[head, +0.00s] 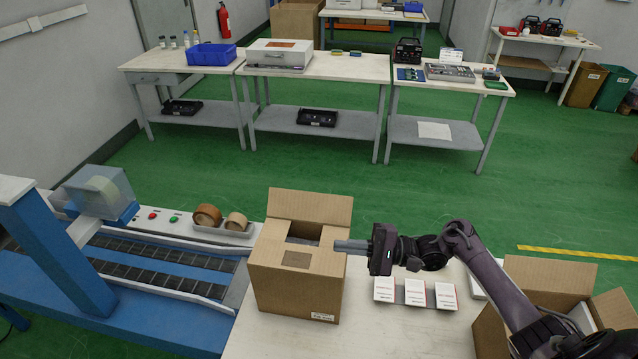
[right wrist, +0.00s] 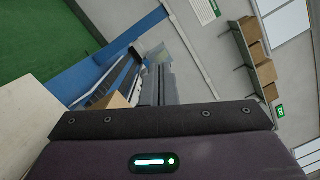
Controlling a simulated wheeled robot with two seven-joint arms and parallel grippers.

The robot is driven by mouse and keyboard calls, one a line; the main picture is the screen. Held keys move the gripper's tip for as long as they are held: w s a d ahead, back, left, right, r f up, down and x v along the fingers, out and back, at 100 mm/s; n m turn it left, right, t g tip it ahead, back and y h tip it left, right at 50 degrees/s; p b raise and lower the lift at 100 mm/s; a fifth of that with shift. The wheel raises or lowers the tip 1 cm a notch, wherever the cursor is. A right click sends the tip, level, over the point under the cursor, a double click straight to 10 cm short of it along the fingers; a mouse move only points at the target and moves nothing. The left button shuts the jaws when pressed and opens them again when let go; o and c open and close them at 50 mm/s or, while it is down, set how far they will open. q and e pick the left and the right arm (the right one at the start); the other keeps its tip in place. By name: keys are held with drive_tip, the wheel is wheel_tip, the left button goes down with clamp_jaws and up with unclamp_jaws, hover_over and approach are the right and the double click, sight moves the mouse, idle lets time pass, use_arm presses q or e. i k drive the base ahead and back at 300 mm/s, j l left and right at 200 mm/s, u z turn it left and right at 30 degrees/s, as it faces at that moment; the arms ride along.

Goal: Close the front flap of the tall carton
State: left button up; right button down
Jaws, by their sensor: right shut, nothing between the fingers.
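The tall brown carton (head: 296,290) stands upright on the near table, left of my right gripper. Its back flap (head: 310,207) stands up and leans away. The side flaps appear folded inward, with a dark gap between them. The front flap's exact angle is hard to tell. My right gripper (head: 340,246) is shut and empty, its fingertips pointing left at the carton's right top edge; I cannot tell whether they touch. In the right wrist view the fingers (right wrist: 155,85) point ahead, with a piece of cardboard (right wrist: 110,108) beside them. My left gripper is out of view.
A blue conveyor (head: 150,275) with a tape machine lies to the left. Tape rolls (head: 208,215) sit in a tray behind the carton's left side. White cards (head: 415,292) lie right of the carton. Another open carton (head: 550,280) stands at the lower right, beneath my right arm.

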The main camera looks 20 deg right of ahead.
sight(287, 203)
drive_tip(key=i+l, duration=0.9)
drive_tip(key=i, duration=0.15)
